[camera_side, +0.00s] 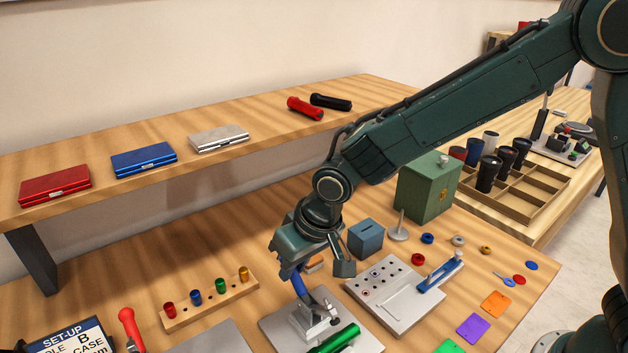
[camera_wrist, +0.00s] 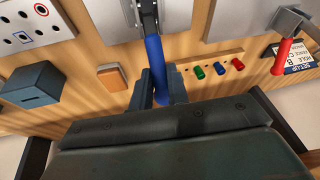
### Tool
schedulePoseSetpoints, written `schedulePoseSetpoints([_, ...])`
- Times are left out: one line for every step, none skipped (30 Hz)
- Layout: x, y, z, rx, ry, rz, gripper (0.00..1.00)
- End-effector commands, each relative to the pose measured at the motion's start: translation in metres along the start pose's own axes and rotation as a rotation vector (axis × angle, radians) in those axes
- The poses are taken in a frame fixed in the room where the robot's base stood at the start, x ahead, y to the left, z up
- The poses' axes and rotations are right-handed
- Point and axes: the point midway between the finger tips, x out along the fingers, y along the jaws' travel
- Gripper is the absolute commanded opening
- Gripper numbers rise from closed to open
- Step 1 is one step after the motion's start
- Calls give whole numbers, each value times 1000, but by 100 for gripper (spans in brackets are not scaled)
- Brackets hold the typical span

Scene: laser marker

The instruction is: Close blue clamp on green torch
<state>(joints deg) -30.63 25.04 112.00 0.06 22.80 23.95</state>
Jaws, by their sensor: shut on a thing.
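The green torch (camera_side: 335,339) lies in the clamp fixture on a grey plate (camera_side: 275,330) at the bottom of the side view. I cannot make it out in the wrist view. The blue clamp handle (camera_side: 300,287) stands up and leans to the left, away from the torch, on its metal clamp (camera_side: 318,318). My gripper (camera_side: 296,272) is shut on the upper part of the handle. In the wrist view the blue handle (camera_wrist: 154,55) runs between the two fingers of my gripper (camera_wrist: 161,88). The fingers hide part of its end.
A wooden rack of coloured pegs (camera_side: 208,300) stands left of the clamp. A perforated plate with a second blue handle (camera_side: 440,274), a blue box (camera_side: 366,238) and a green box (camera_side: 427,187) stand to the right. A shelf (camera_side: 250,160) runs behind.

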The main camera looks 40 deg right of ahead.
Motion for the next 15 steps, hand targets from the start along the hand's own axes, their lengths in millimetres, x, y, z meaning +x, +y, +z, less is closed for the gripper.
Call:
schedulePoseSetpoints([-3, -1, 2, -7, 33, 3, 0])
schedulePoseSetpoints([-4, -1, 3, -11, 52, 4, 0])
schedulePoseSetpoints([-5, -1, 4, -15, 77, 7, 0])
schedulePoseSetpoints([-6, -2, 5, -19, 95, 8, 0])
schedulePoseSetpoints([-7, -2, 6, -23, 113, 10, 0])
schedulePoseSetpoints([-8, -2, 7, -26, 137, 12, 0])
schedulePoseSetpoints([-9, -2, 8, -30, 154, 13, 0])
schedulePoseSetpoints([-10, -3, 8, -33, 170, 15, 0])
schedulePoseSetpoints([-10, -3, 10, -36, 189, 17, 0])
schedulePoseSetpoints([-11, -3, 10, -38, 204, 18, 0])
schedulePoseSetpoints([-12, -3, 11, -40, 217, 20, 0])
schedulePoseSetpoints([-12, -3, 12, -43, 232, 20, 0])
schedulePoseSetpoints([-13, -4, 12, -44, 244, 21, 0])
schedulePoseSetpoints([-13, -3, 12, -46, 254, 23, 0])
schedulePoseSetpoints([-14, -4, 13, -47, 266, 23, 0])
